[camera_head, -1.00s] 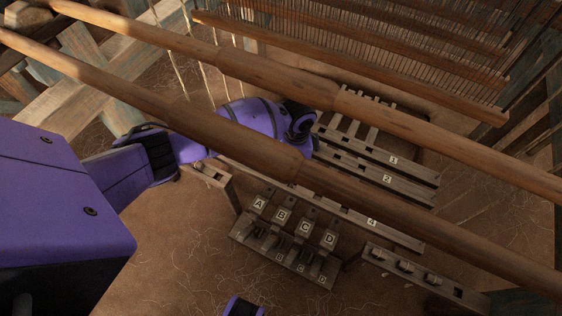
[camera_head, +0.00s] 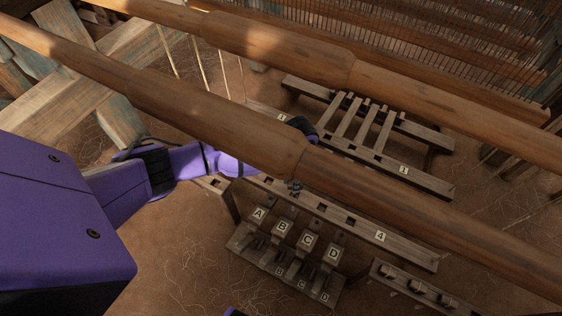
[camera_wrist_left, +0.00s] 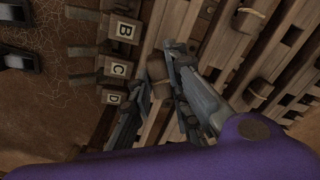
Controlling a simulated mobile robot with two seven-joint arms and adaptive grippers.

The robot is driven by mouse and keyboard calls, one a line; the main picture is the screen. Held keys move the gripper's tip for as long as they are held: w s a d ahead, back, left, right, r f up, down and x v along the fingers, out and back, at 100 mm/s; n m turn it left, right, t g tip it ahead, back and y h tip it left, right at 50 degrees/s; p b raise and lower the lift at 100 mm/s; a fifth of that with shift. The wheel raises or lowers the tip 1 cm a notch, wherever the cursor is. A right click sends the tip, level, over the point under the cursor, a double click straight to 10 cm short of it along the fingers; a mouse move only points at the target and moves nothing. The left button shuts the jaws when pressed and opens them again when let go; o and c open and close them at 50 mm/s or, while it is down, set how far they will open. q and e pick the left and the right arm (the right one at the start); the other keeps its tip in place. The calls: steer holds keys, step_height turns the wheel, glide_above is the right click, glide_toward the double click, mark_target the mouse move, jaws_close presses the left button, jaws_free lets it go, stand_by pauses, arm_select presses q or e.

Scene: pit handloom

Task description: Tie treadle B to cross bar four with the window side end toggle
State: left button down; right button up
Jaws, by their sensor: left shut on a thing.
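Treadle B (camera_head: 283,227) stands in the row of lettered treadles between A and C; its label also shows at the upper left of the left wrist view (camera_wrist_left: 125,30). Cross bar four (camera_head: 380,236), a slotted wooden bar, lies just behind the row. My left gripper (camera_head: 296,188) pokes out below the thick round beam, over or at the left part of cross bar four. In the left wrist view its fingers are shut on a small brown wooden piece, apparently the toggle (camera_wrist_left: 157,68). The beam hides most of this hand. I cannot tell whether the toggle touches the bar. My right gripper is out of view.
Two thick round beams (camera_head: 220,112) cross above the workspace. Cross bar one (camera_head: 403,170) lies farther back. A rack with several wooden pieces (camera_head: 415,287) stands at lower right, and a small wooden stand (camera_head: 213,184) is left of the treadles. Bare floor lies in front.

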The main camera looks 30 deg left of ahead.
arm_select(q)
steer(key=shift+d+f+b, duration=0.1)
steer(key=shift+f+b, duration=0.25)
steer(key=shift+f, duration=0.6)
steer(key=shift+w+f+b, duration=0.1)
steer(key=shift+f+b, duration=0.35)
steer(key=shift+f, duration=0.6)
steer(key=c, duration=1.6)
jaws_free()
steer(key=shift+r, duration=0.1)
step_height(320, 180, up, 12)
steer(key=shift+f, duration=0.1)
